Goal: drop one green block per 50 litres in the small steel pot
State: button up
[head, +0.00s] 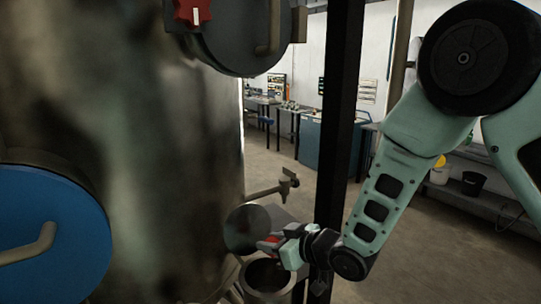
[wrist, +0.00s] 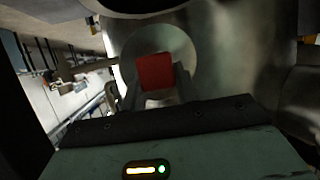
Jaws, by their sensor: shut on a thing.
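My gripper (head: 275,244) is shut on a red block (wrist: 156,72), whose red also shows between the fingers in the head view (head: 267,240). It holds the block above and beside the rim of a small open steel pot (head: 285,292) at the bottom of the head view. The inside of the pot is dark and I cannot tell what is in it. No green block shows in either view. A round grey disc (head: 247,229) stands just behind the gripper. It also shows behind the block in the wrist view (wrist: 185,48).
A large metal tank (head: 150,150) fills the left, with a blue round cover (head: 40,235) and a red knob (head: 194,10) on a grey round cover. A tap-like fitting (head: 285,184) sticks out above the disc. A dark post (head: 338,110) stands close right of the gripper.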

notch_tip(320, 180, down, 4)
jog(key=shift+r+b, duration=0.25)
jog(key=shift+b, duration=0.55)
jog(key=o, duration=1.1)
jog(key=shift+c, duration=0.2)
jog(key=shift+d+r, duration=0.1)
jog(key=b+v, duration=1.2)
jog(key=v, duration=0.5)
jog(key=shift+b, duration=0.4)
jog(key=shift+s, duration=0.15)
